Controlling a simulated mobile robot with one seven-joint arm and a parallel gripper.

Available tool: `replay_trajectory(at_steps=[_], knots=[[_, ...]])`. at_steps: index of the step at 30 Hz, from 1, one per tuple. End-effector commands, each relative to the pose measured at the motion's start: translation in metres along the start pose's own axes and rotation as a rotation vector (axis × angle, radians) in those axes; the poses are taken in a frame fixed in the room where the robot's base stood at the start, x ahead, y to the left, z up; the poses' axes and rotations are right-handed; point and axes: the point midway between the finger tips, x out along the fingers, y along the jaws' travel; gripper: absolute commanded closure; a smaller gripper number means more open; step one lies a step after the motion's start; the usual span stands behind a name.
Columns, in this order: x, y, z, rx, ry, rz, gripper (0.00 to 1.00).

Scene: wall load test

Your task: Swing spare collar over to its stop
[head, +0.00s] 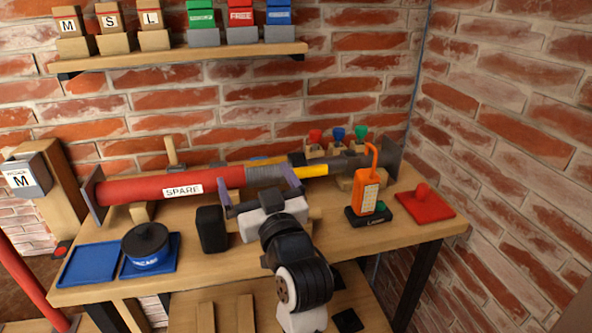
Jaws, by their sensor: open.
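The red spare prop tube (150,187), labelled SPARE, lies along the back of the bench with a plate at its left end. A grey ribbed collar (265,175) sits at the tube's right end, with a yellow section (312,170) and a dark grey tube (355,163) beyond it. My gripper (256,182) is open, its purple fingers spread to the left and right at the collar's front. I cannot tell whether they touch it.
An orange lamp (367,190) and a red pad (425,203) stand right of my arm. A black box (212,229), a dark lidded pot (147,245) and a blue tray (94,263) are left. Colored knobs (338,133) stand behind the tube. A shelf (180,56) hangs above.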

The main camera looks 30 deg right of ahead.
Motion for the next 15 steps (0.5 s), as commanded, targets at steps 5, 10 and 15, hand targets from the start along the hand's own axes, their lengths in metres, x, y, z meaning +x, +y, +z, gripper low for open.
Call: replay_trajectory(at_steps=[5,10,15], knots=[[-0.051,0.083,0.03,0.005,-0.152,0.135,0.0],[-0.075,0.109,0.041,0.012,-0.21,0.179,0.0],[-0.065,0.112,0.044,0.015,-0.216,0.178,0.0]])
